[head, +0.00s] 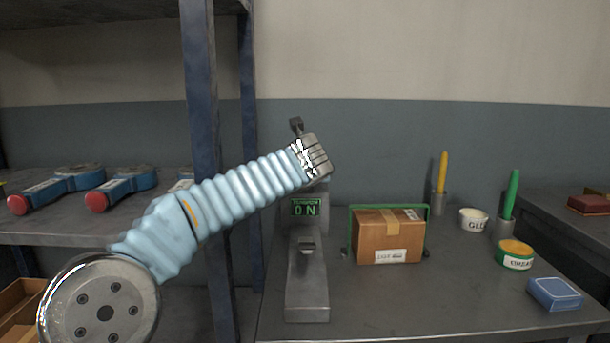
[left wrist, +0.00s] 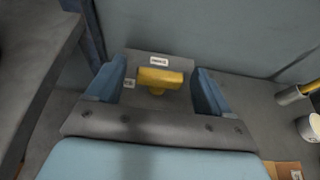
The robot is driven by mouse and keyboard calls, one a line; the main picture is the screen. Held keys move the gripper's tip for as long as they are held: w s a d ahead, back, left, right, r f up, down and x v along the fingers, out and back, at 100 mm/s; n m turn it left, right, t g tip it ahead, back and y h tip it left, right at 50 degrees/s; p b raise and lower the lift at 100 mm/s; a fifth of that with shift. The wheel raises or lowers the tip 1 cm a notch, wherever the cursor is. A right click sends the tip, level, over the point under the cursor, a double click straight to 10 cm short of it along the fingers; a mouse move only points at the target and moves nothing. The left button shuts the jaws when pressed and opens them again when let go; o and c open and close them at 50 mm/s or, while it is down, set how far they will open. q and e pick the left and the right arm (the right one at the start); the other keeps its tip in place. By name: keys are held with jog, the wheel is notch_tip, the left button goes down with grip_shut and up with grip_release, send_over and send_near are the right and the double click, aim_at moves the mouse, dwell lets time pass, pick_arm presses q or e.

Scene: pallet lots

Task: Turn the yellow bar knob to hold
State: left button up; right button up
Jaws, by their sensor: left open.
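The yellow bar knob (left wrist: 162,77) shows in the left wrist view on a grey panel (left wrist: 178,63), its bar lying nearly left to right. A small white label is above it and another at its left; I cannot read either. My left gripper (left wrist: 158,72) is open, one blue finger on each side of the knob with a gap to both. In the head view my left gripper (head: 312,156) is at the top of a grey device (head: 307,275) and hides the knob. A green display (head: 305,208) below reads "ON". My right gripper is not in view.
The device stands on a grey table (head: 400,310). To its right are a cardboard box (head: 390,238) by a green frame, tubs, yellow and green sticks in holders, and a blue block (head: 555,294). A blue shelf post (head: 205,130) stands behind my left arm.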

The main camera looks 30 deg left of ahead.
pick_arm(q)
jog(key=c, duration=1)
jog(key=shift+d+r+n+p, duration=0.15)
jog(key=shift+n+p, duration=0.15)
jog(key=shift+p, duration=0.3)
jog(key=shift+c, duration=0.2)
jog(key=n+g+y+p, duration=0.1)
jog(key=n+y+p, duration=0.1)
jog(key=g+y+p, duration=0.1)
jog(key=shift+w+d+r+n+g+p, duration=0.2)
jog(key=shift+w+n+g+p, duration=0.1)
jog(key=shift+n+p, duration=0.1)
jog(key=shift+f+n+g+y+p, duration=0.2)
jog(key=shift+n+g+y+p, duration=0.2)
jog(key=shift+n+g+y, duration=0.35)
jog(key=shift+w+d+f+n+g+y, duration=0.1)
jog(key=shift+n+g+y, duration=0.15)
jog(key=shift+n+g, duration=0.3)
jog(key=shift+w+n+g+y, duration=0.1)
jog(key=shift+n+g+y, duration=0.1)
jog(key=shift+n+g, duration=0.25)
jog(key=shift+w+n+g+y, duration=0.1)
jog(key=shift+n+g+y, duration=0.3)
jog(key=shift+n+g, duration=1.4)
jog(key=shift+g, duration=0.25)
